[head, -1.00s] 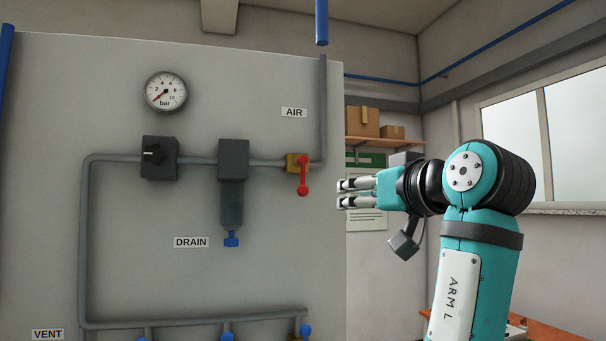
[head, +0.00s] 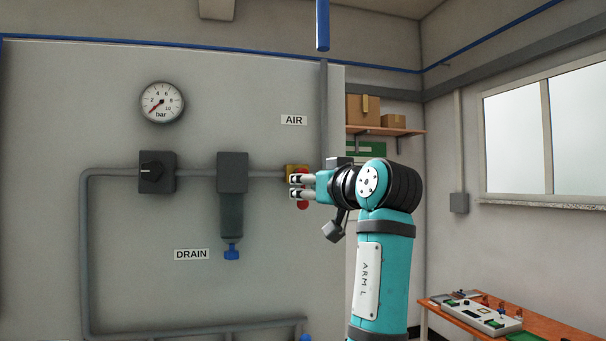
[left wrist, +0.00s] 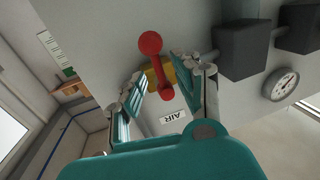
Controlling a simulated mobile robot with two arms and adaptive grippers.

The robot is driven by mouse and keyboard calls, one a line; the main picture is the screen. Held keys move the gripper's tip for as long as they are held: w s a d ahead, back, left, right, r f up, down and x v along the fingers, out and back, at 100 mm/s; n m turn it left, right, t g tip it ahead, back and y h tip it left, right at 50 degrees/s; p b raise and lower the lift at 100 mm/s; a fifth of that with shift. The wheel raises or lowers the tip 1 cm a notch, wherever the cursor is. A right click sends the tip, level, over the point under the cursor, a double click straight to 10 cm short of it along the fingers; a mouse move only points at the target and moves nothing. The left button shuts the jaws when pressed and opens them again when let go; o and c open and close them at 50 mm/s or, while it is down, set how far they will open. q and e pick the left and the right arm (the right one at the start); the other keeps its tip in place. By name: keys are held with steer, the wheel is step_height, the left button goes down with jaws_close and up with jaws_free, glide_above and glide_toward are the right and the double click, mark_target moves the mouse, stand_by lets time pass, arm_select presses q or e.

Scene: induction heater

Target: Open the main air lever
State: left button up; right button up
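The red air lever (head: 303,205) hangs down from the yellow valve body (head: 291,168) on the grey panel, below the AIR label (head: 294,120). My left gripper (head: 294,187) is in front of it, and its fingers hide the lever's middle. In the left wrist view the lever (left wrist: 151,44) and the yellow valve body (left wrist: 167,79) show between the two spread fingers (left wrist: 161,75). The gripper is open and holds nothing; whether a finger touches the lever I cannot tell. My right gripper is not in view.
A gauge (head: 162,102) is above. An orange table (head: 560,332) with equipment stands at lower right.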

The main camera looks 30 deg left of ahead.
arm_select(q)
steer(key=shift+p+x, duration=0.35)
steer(key=shift+x, duration=1.05)
steer(key=shift+d, duration=0.1)
steer(key=c, duration=0.6)
steer(key=shift+s, duration=0.1)
jaws_close()
